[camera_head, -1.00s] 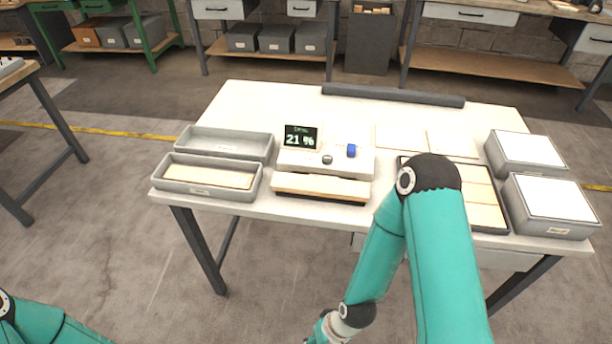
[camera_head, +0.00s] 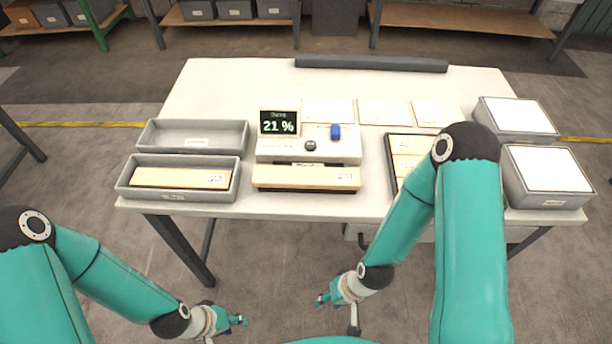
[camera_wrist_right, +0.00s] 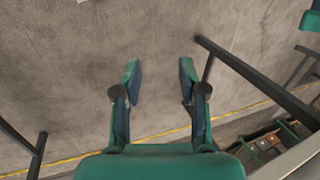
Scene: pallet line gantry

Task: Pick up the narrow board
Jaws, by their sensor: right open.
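One light wooden board (camera_head: 180,178) lies in the front grey tray at the left of the table. Another board (camera_head: 305,177) lies along the front of the device with the display. More boards (camera_head: 408,162) lie in a dark-edged tray at the right, partly hidden by my right arm. I cannot tell which is the narrow board. My left gripper (camera_head: 238,320) is low in front of the table, away from the boards; its jaws are too small to judge. My right gripper (camera_head: 322,300) is also low in front of the table. The right wrist view shows it open and empty (camera_wrist_right: 159,75) above bare floor.
The device (camera_head: 345,149) shows 21 % on its display (camera_head: 279,123). An empty grey tray (camera_head: 150,137) sits behind the front left one (camera_head: 128,187). Two white-topped grey boxes (camera_head: 545,202) stand at the right. Pale panels (camera_head: 385,112) lie behind. A grey bar (camera_head: 370,64) lines the back edge.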

